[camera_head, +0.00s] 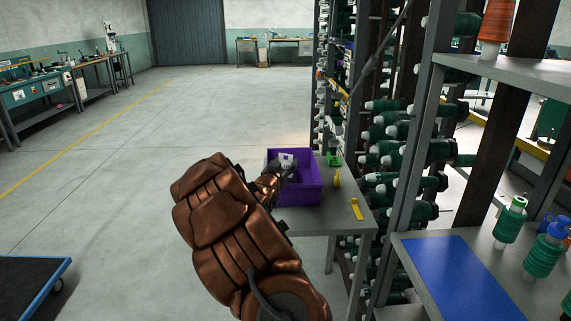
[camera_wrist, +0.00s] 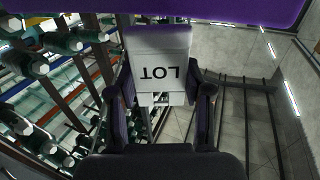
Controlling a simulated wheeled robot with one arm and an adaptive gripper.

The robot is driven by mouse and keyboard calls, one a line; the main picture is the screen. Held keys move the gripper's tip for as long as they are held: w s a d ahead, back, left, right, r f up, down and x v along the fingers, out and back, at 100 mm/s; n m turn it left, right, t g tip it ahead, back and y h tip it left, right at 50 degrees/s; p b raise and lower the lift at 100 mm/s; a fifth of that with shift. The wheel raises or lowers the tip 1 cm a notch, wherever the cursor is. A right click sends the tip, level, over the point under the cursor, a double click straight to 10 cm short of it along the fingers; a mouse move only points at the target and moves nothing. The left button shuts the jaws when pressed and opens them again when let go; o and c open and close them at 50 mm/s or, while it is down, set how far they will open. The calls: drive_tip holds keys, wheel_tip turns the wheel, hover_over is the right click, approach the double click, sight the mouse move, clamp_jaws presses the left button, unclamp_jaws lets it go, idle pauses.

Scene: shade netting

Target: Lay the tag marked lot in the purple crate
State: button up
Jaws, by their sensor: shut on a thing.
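The white tag (camera_wrist: 158,50) reads LOT, upside down in the wrist view, and sits between the two dark fingers of my gripper (camera_wrist: 160,92). My gripper is shut on it. In the head view the tag (camera_head: 287,159) shows against the inside of the purple crate (camera_head: 305,193), and my gripper (camera_head: 285,170) is at the crate's left side. I cannot tell how far the tag is above the crate floor. A purple edge of the crate (camera_wrist: 180,12) crosses the top of the wrist view. My arm hides part of the crate's left side.
The crate stands on a grey table (camera_head: 325,220). A green item (camera_head: 333,159) and yellow items (camera_head: 337,179) (camera_head: 356,209) lie to its right. A rack (camera_head: 405,150) of green spools rises close on the right, with a blue mat (camera_head: 458,278) nearer. The floor at left is open.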

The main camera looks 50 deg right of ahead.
drive_tip(key=shift+f, duration=0.45)
drive_tip(key=o, duration=0.8)
drive_tip(key=shift+r, duration=0.1)
drive_tip(key=shift+r, duration=0.5)
drive_tip(key=b+v, duration=0.1)
drive_tip(key=v, duration=1.1)
drive_tip(key=shift+r, duration=0.1)
